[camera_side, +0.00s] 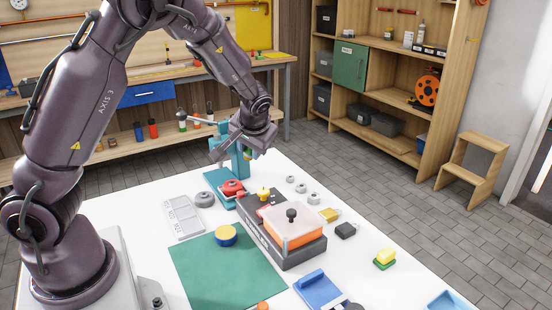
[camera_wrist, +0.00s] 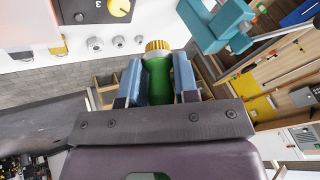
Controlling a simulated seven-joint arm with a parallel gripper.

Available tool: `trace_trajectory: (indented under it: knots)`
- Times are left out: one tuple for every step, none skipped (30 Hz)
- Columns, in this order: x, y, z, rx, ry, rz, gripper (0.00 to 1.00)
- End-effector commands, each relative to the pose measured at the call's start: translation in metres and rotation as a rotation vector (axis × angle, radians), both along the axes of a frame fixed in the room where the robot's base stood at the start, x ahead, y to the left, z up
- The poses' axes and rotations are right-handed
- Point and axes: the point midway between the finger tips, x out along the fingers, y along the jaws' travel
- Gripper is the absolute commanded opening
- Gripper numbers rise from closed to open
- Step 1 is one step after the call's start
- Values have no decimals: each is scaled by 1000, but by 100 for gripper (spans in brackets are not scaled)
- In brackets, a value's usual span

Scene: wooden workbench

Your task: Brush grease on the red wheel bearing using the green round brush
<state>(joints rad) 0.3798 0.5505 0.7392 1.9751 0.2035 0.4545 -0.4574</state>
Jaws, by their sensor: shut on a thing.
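The red wheel bearing (camera_side: 232,187) sits on the teal fixture (camera_side: 218,180) at the far side of the white table in the side view. My gripper (camera_wrist: 157,72) is shut on the green round brush (camera_wrist: 158,82), gripping its green handle between blue finger pads in the wrist view. The brush's yellow end (camera_wrist: 157,45) sticks out past the fingers. In the side view my gripper (camera_side: 232,143) is above and behind the red bearing, beside the upright teal part; the brush is mostly hidden there. Whether the brush carries grease cannot be told.
A blue-and-yellow round tin (camera_side: 226,236) sits on the green mat (camera_side: 215,275). A grey ring (camera_side: 204,199) and labelled tray (camera_side: 181,217) lie left. Small nuts (camera_side: 301,188) lie beyond the box.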

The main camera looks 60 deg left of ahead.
Motion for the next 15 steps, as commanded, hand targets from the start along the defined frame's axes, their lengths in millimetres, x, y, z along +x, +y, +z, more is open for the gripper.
trace_trajectory:
  knots:
    - [-4, 26, -9, 2, 4, 71, 4]
    - [-6, 39, -14, 3, 5, 107, 4]
    - [-8, 55, -21, 2, 4, 153, 4]
    - [-10, 66, -26, 2, 4, 184, 4]
    - [-12, 77, -31, 2, 3, 215, 4]
    - [-14, 89, -37, 2, 3, 251, 4]
    - [-16, 97, -41, 2, 4, 275, 4]
    - [-16, 104, -45, 1, 2, 297, 4]
    - [-17, 112, -50, 1, 1, 322, 4]
    - [-17, 117, -54, 1, 2, 338, 4]
    - [-15, 121, -56, 1, -2, 351, 4]
    - [-13, 123, -59, 1, -1, 361, 4]
    - [-10, 124, -60, 1, -2, 366, 4]
    - [-7, 123, -61, 1, -1, 367, 4]
    - [-3, 121, -61, 1, -4, 365, 4]
